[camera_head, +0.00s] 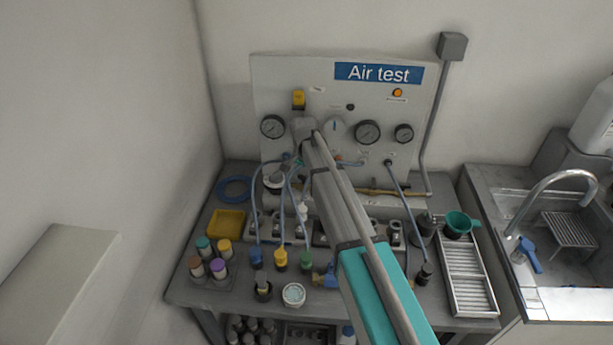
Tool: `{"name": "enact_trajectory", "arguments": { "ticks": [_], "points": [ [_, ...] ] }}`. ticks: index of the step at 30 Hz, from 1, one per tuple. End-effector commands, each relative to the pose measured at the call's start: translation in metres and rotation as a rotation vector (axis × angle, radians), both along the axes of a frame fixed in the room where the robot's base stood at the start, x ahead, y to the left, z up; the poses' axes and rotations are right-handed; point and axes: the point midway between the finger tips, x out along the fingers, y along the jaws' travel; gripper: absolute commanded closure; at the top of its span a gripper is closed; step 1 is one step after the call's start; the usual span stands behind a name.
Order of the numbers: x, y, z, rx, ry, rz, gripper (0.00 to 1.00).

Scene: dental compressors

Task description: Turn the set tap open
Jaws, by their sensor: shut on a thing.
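My arm crosses the middle of the view, with a teal section in front and a grey link running up to the "Air test" panel (289,80). My gripper (303,130) is at the far end of the arm, close to the panel's left part. It is small here and its fingers are mostly hidden. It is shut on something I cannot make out. A blue-handled fitting (325,278), possibly a tap, lies on the bench just left of the teal section. I cannot tell for sure which fitting is the set tap or how it is turned.
Gauges (367,132) and a yellow part (299,98) are on the panel. Blue hoses (256,205) hang before it. Capped bottles (217,268), a yellow tray (227,223) and a white cup (293,295) crowd the bench. A sink tap (552,182) stands at right.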

Motion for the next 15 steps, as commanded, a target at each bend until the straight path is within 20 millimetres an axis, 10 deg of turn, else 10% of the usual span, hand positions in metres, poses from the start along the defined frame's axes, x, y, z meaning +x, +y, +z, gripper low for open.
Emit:
{"name": "enact_trajectory", "arguments": {
  "ticks": [15],
  "points": [
    [-0.0036, 0.0022, -0.0003, 0.005, 0.004, 0.442, 0.79]
  ]
}}
